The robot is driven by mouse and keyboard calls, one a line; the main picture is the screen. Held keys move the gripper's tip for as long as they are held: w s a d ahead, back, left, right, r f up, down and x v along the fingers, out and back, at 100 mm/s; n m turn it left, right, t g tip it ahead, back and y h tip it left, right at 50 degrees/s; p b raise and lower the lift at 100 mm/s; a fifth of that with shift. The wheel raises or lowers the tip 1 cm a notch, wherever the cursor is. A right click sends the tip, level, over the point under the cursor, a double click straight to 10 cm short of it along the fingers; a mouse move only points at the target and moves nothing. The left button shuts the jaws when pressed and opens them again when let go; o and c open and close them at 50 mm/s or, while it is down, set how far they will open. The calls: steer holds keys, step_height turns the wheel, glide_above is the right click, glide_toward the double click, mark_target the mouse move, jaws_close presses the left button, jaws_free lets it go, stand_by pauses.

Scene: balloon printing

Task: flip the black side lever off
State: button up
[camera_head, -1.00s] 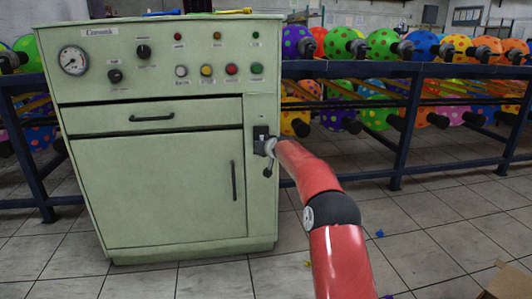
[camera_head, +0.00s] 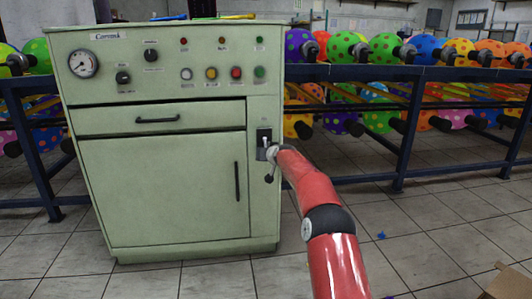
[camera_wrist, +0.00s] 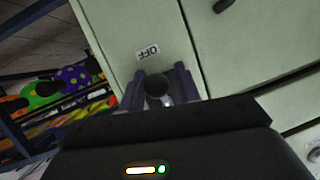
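The black side lever sits on a black plate (camera_head: 263,139) at the right of the pale green cabinet's (camera_head: 160,195) front. Its round black knob (camera_head: 269,178) hangs down below the plate in the head view. In the wrist view, which is turned upside down, the knob (camera_wrist: 158,85) lies between my gripper's (camera_wrist: 160,80) two dark fingers, close to the inverted OFF label (camera_wrist: 147,52). The fingers stand apart, one on each side of the knob; I cannot tell whether they touch it. In the head view my gripper (camera_head: 272,153) is mostly hidden by my red arm.
The cabinet has a drawer handle (camera_head: 157,120) and a door handle (camera_head: 237,181) left of the lever. Coloured buttons (camera_head: 223,73) and a gauge (camera_head: 84,64) are above. A blue rack (camera_head: 402,135) with spotted balloons stands behind. A cardboard box (camera_head: 510,283) is at lower right.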

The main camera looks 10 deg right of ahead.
steer(key=shift+d+r, duration=0.1)
steer(key=shift+r, duration=0.25)
steer(key=shift+s+d+r, duration=0.2)
steer(key=shift+s, duration=0.3)
steer(key=a+b+v, duration=0.1)
steer(key=b+v, duration=0.1)
steer(key=v, duration=0.4)
steer(key=shift+s+d, duration=0.35)
